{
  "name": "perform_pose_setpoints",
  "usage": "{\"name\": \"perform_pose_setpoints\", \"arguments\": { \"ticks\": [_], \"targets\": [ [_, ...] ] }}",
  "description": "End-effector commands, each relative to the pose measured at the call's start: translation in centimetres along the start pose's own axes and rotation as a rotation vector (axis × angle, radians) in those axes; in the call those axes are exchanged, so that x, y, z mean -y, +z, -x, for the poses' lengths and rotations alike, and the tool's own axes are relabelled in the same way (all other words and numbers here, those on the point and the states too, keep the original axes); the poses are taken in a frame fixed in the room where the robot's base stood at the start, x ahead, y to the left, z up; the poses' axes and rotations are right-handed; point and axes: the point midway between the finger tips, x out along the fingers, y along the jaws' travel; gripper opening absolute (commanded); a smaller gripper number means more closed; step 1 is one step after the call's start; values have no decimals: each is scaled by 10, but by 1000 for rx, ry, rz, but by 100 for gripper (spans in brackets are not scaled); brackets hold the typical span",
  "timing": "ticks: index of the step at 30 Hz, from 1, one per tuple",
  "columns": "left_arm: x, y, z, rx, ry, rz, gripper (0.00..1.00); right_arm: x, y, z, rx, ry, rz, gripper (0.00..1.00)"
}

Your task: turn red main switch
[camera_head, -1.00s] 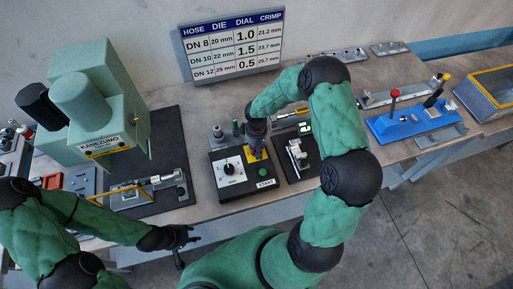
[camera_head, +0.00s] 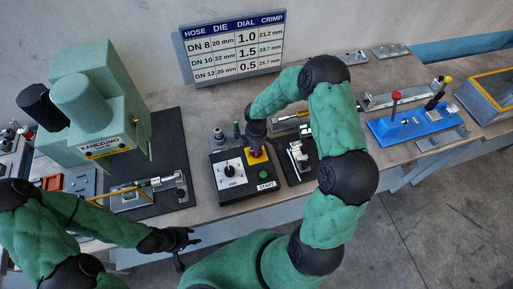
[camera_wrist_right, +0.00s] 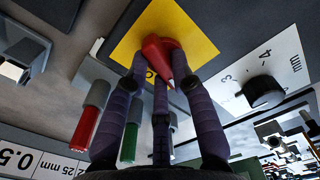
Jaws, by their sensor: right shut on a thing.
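The red main switch (camera_wrist_right: 158,52) is a red handle with a white mark on a yellow plate (camera_wrist_right: 196,32) in the right wrist view. In the head view the red switch (camera_head: 260,155) partly shows on the black control box (camera_head: 220,168), under my right gripper (camera_head: 257,146). The dark fingers of my right gripper (camera_wrist_right: 161,78) are closed around the red handle from its sides. The handle lies slanted across the plate. My left gripper (camera_head: 185,248) has its fingers spread and is empty, in front of the bench's front edge.
The box also has a dial (camera_head: 229,170) and a green START button (camera_head: 264,173). Behind it stand a red and a green cylinder (camera_wrist_right: 128,142). A green press (camera_head: 95,105) stands left; a blue lever base (camera_head: 410,122) stands right.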

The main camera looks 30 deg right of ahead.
Motion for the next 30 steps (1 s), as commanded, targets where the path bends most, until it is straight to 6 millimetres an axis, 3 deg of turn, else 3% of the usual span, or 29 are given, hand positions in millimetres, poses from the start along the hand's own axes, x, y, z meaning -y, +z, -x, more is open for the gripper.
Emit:
{"name": "perform_pose_setpoints", "arguments": {
  "ticks": [12,30],
  "targets": [
    [-2,0,6,0,0,0,40,-1,-2,1,-2,3,232,0],
    [-2,0,6,0,0,0,40,-1,-2,1,-2,3,284,0]
  ]
}}
